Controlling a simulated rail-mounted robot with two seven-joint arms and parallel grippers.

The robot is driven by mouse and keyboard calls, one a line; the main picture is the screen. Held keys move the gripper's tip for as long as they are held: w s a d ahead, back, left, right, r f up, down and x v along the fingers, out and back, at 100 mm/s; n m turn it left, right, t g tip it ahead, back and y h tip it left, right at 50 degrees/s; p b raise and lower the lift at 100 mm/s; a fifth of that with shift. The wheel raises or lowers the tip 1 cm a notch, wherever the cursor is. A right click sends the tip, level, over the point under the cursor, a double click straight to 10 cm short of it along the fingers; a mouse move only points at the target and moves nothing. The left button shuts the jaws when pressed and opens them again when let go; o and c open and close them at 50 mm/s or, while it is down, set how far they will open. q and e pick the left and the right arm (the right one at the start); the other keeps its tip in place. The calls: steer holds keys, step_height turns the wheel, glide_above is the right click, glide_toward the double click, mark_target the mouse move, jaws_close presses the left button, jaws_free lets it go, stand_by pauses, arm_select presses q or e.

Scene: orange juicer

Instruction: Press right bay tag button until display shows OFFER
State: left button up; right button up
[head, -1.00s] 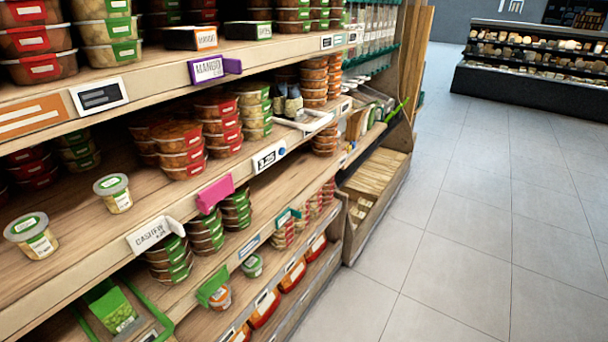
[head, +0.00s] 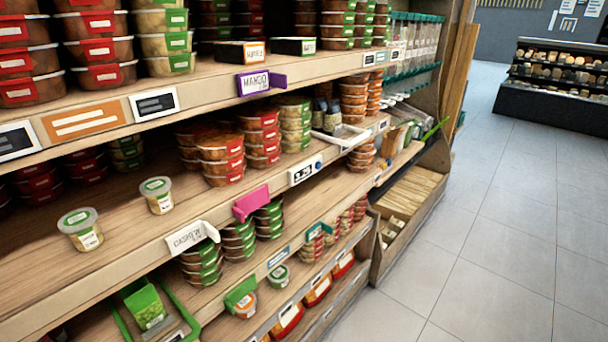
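A white shelf tag (head: 305,171) sits on the front edge of the middle shelf, right of centre. It has a small dark display (head: 302,173) and a round blue button (head: 318,165) at its right end. The display seems to show a price-like number, but it is too small and blurred to read surely; I do not make out OFFER. Neither of my grippers shows in the head view.
A pink tag (head: 251,203) and a white CASHEW tag (head: 192,236) jut from the middle shelf edge. A purple MANGO tag (head: 261,82) juts from the shelf above. Stacked tubs (head: 220,158) stand behind. The floor (head: 490,240) at the right is clear.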

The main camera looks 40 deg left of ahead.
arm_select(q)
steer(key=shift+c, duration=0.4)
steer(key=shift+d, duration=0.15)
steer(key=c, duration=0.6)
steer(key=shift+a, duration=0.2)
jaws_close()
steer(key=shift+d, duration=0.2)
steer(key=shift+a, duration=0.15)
